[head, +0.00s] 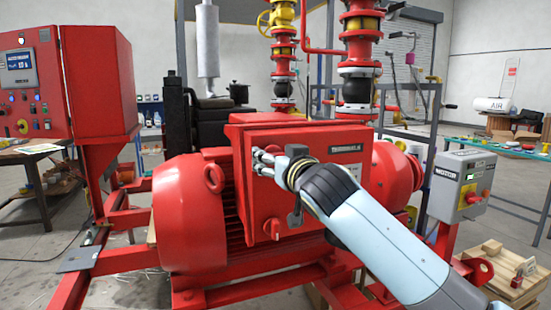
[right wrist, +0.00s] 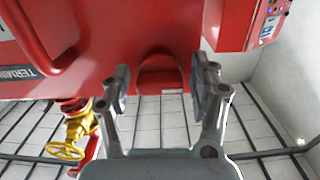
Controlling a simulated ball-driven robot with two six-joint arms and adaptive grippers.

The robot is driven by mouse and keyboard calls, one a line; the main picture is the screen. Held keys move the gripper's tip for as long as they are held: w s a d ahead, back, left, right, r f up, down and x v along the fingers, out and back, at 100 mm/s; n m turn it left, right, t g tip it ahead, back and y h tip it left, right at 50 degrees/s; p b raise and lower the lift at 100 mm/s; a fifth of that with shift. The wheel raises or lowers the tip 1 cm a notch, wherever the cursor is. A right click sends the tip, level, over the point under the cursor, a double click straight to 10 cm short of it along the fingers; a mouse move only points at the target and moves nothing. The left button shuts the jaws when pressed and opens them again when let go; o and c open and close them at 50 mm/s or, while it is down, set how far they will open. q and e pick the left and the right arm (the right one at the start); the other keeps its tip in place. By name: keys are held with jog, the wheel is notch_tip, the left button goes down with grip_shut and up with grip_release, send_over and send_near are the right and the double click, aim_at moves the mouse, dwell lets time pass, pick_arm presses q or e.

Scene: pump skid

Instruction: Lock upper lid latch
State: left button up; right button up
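My right gripper (head: 262,163) is at the upper left of the lid. In the right wrist view the right gripper (right wrist: 162,88) is open, its two fingers on either side of a red latch (right wrist: 161,76) at the box's edge. I see gaps beside the latch, and cannot tell whether either finger touches it. A lower red latch (head: 273,228) shows on the lid. My left gripper is not in view.
A red control cabinet (head: 97,80) stands at the left. A grey motor switch box (head: 461,185) is at the right. Red piping with a yellow handwheel (head: 277,18) rises behind the box; the wheel also shows in the right wrist view (right wrist: 72,138).

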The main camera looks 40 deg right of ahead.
jog(key=v, duration=1.2)
jog(key=shift+s, duration=0.1)
